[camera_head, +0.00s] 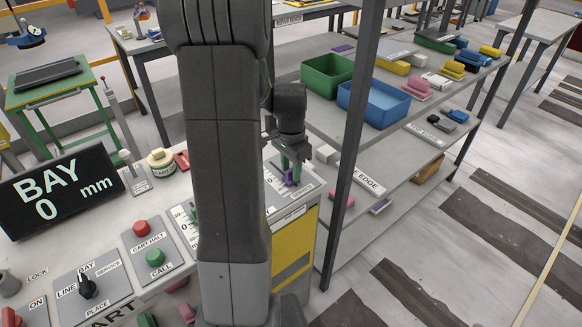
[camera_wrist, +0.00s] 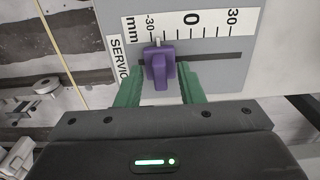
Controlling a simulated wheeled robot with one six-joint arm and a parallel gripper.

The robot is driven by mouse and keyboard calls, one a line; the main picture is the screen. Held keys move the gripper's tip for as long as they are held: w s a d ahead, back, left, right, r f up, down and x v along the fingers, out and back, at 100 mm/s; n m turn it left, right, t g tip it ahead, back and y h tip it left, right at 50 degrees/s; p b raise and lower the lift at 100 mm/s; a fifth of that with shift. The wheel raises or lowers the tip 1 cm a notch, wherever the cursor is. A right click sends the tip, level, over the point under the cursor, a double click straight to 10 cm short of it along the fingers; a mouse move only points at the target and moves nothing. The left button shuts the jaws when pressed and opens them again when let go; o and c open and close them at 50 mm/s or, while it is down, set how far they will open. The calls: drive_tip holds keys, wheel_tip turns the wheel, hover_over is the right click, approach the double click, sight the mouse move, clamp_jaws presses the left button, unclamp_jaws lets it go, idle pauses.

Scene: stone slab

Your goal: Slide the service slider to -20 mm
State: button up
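The purple service slider knob (camera_wrist: 160,68) sits in a dark horizontal slot on a grey plate (camera_wrist: 212,75) marked SERVICE, under a white mm scale (camera_wrist: 210,22). Its pale pointer stands a little right of the -30 mark and well left of 0. My gripper (camera_wrist: 160,80) has its two green fingers on either side of the knob, with gaps showing on both sides; it is open. In the head view my gripper (camera_head: 291,166) points down at the purple knob (camera_head: 289,181), partly hidden by the fingers.
The console also bears a BAY display (camera_head: 62,192) reading 0 mm, a selector switch (camera_head: 87,288), and red (camera_head: 141,228) and green (camera_head: 155,257) buttons. A dark shelf post (camera_head: 350,150) stands just right of my gripper. Shelves with bins lie beyond.

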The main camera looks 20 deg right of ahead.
clamp_jaws()
drive_tip(key=shift+w+a, duration=0.15)
drive_tip(key=shift+w, duration=0.25)
unclamp_jaws()
drive_tip(key=shift+r, duration=0.1)
wheel_tip(320, 180, up, 14)
drive_tip(key=shift+f, duration=0.25)
wheel_tip(320, 180, down, 14)
drive_tip(key=shift+s+r, duration=0.35)
drive_tip(key=shift+r, duration=0.45)
